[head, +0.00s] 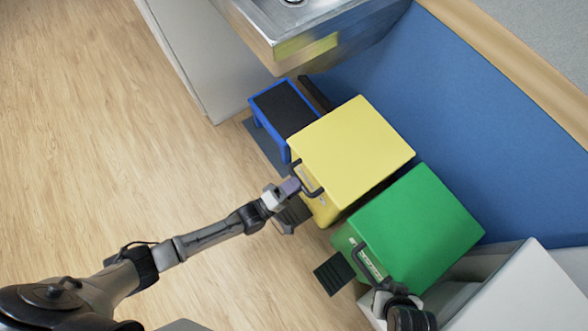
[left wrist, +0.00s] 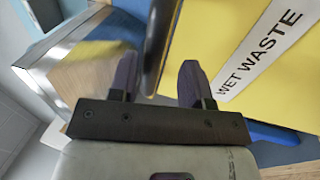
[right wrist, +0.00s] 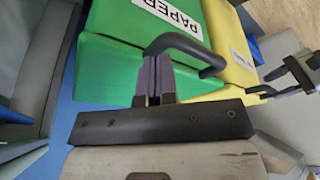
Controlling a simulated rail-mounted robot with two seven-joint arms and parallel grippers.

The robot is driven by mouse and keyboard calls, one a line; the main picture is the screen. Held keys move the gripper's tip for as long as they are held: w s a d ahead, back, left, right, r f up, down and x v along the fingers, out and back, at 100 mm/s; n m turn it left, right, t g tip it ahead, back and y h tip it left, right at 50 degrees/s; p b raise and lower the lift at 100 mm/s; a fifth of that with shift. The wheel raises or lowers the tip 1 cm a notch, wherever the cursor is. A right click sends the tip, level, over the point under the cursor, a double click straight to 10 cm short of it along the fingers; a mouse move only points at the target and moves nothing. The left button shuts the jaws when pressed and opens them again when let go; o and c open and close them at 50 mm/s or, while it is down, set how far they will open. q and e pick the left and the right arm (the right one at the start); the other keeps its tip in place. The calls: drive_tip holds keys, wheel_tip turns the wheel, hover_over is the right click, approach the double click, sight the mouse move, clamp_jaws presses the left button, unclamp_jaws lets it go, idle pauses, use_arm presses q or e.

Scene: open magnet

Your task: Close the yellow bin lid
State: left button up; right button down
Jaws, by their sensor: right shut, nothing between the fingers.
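The yellow bin (head: 322,208) stands in the middle of the head view. Its square yellow lid (head: 352,148) covers the top; I cannot tell whether it is fully down. A dark handle (head: 309,182) sticks out at its front. My left gripper (head: 292,186) is at this handle. In the left wrist view my left gripper (left wrist: 158,80) has its fingers apart, and the dark handle bar (left wrist: 158,38) shows between them. The yellow panel (left wrist: 220,35) there reads "WET WASTE". My right gripper (right wrist: 158,75) is shut and empty, close to the green bin's handle (right wrist: 183,42).
The green bin (head: 418,225) stands beside the yellow one, under my right arm. A blue step stool (head: 270,105) with a dark top is on the other side. A metal sink (head: 290,20) and a blue wall (head: 400,90) lie behind. The wooden floor (head: 120,130) is clear at left.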

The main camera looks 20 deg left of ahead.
use_arm(q)
drive_tip(key=shift+r, duration=0.1)
drive_tip(key=p+v, duration=0.2)
drive_tip(key=v, duration=1.2)
drive_tip(key=shift+p, duration=0.4)
drive_tip(key=shift+d+r, duration=0.1)
